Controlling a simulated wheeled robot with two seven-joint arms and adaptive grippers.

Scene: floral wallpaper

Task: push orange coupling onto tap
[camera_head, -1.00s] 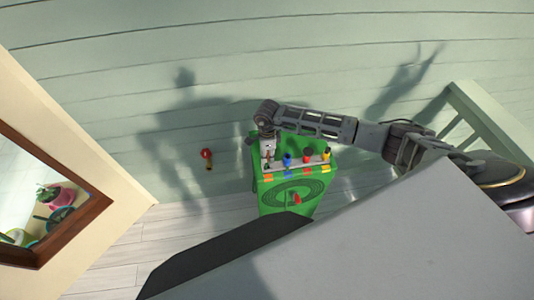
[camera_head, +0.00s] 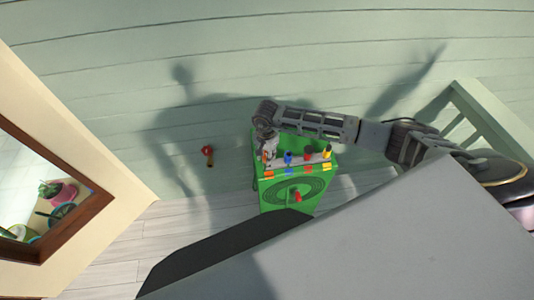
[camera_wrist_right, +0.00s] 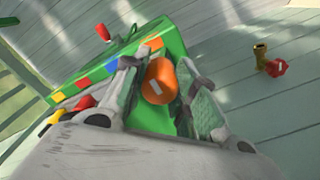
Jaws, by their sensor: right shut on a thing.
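The orange coupling (camera_wrist_right: 158,82) is between the fingers of my right gripper (camera_wrist_right: 160,90) in the wrist view. In the head view my right gripper (camera_head: 267,148) is over the left end of the green box's top, shut on the coupling (camera_head: 266,156), which is mostly hidden there. Whether the coupling is clear of its place on the box cannot be told. The tap (camera_head: 209,160), brass with a red handle, is on the wall left of the box. It also shows at the upper right of the wrist view (camera_wrist_right: 262,56). My left gripper is not in view.
The green box (camera_head: 272,197) carries blue (camera_head: 288,158), red (camera_head: 309,154) and yellow (camera_head: 327,152) couplings along its top, and a red handle (camera_head: 297,196) on its front. A wood-framed window or mirror (camera_head: 75,230) is at left. The wall between box and tap is bare.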

